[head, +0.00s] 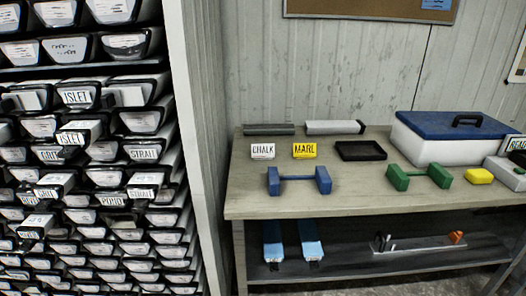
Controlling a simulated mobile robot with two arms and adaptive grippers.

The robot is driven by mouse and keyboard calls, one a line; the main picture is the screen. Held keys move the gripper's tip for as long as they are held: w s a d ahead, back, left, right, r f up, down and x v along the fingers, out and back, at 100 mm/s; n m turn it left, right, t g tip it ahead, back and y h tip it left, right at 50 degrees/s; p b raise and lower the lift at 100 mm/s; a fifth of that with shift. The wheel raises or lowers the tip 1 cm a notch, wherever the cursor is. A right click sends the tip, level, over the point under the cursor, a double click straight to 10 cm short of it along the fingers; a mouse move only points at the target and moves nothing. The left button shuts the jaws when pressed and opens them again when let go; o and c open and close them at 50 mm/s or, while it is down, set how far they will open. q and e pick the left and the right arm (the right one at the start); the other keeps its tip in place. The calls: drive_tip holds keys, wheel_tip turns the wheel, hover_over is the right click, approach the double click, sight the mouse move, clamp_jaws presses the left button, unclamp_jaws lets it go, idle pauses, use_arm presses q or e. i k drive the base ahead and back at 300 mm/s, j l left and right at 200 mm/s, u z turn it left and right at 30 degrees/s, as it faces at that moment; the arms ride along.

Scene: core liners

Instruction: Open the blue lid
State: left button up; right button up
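The blue lid (435,124) lies flat on a white box (425,150) at the right back of the workbench. The lid looks shut, with no gap visible between it and the box. A black handle (480,118) arches up from its top, toward the right side. The right end of the box is partly hidden by things at the picture's edge. Neither of my grippers shows in the head view.
The workbench (340,205) holds a blue stand (299,180), a green stand (419,176), a yellow block (479,175), a black tray (361,151) and CHALK (263,151) and MARL (304,151) signs. A tall rack of liners (90,150) fills the left.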

sight(429, 125)
drive_tip(key=k+j+u, duration=0.1)
drive_tip(key=u, duration=0.3)
drive_tip(key=k+j+u, duration=0.45)
drive_tip(key=u, duration=0.3)
drive_tip(key=k+j+u, duration=0.1)
drive_tip(key=j+u, duration=0.25)
drive_tip(key=l+z, duration=0.1)
drive_tip(key=z, duration=2.6)
drive_tip(key=i+l+u, duration=0.1)
drive_tip(key=u, duration=0.3)
drive_tip(key=i+l+u, duration=0.15)
drive_tip(key=u, duration=0.2)
drive_tip(key=i+l+u, duration=0.15)
drive_tip(key=l, duration=0.2)
drive_tip(key=i+l+u, duration=0.1)
drive_tip(key=i+l, duration=0.15)
drive_tip(key=i+l+u, duration=0.15)
drive_tip(key=l, duration=0.35)
drive_tip(key=i+l+u, duration=0.1)
drive_tip(key=l, duration=0.25)
drive_tip(key=i+l+u, duration=0.15)
drive_tip(key=l, duration=0.3)
drive_tip(key=i+l+u, duration=0.1)
drive_tip(key=l, duration=0.3)
